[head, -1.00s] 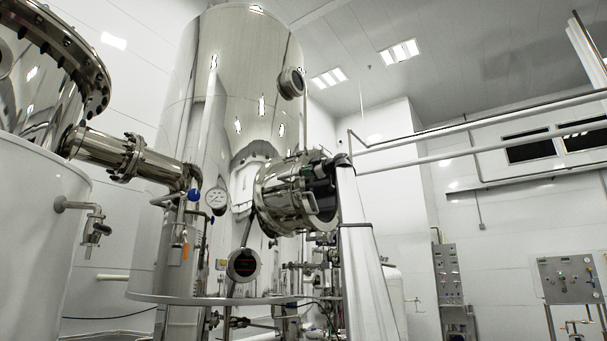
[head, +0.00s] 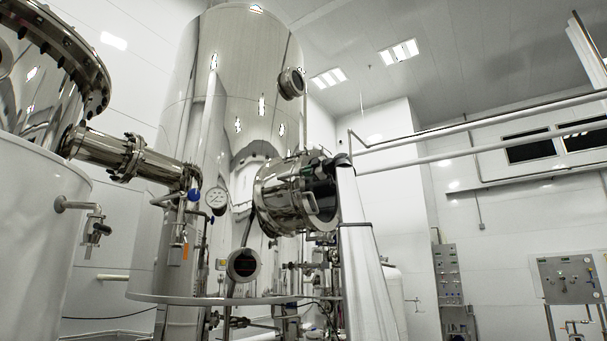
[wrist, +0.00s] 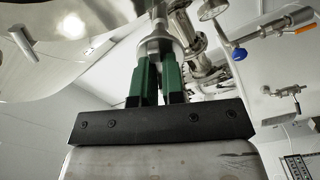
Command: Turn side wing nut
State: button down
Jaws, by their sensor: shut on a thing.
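The side wing nut (wrist: 160,43) shows as a round shiny metal piece with a stem at the top middle of the wrist view. The two green fingers of my gripper (wrist: 157,68) point up at it, shut on it from both sides. Its wings are mostly hidden between and behind the fingers. In the head view, my gripper (head: 318,163) is a small dark and green shape at the upper right of the round manway (head: 283,196) on the tall steel tank (head: 228,80). The nut cannot be made out there.
A flanged pipe (head: 122,158) joins the tank at left. A control panel (head: 570,279) stands far right.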

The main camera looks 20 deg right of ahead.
jog(key=shift+n, duration=1.1)
jog(key=shift+n, duration=1.2)
jog(key=shift+n, duration=0.8)
jog(key=c, duration=1.1)
grip_release()
jog(key=shift+c, duration=0.2)
jog(key=shift+s, duration=0.1)
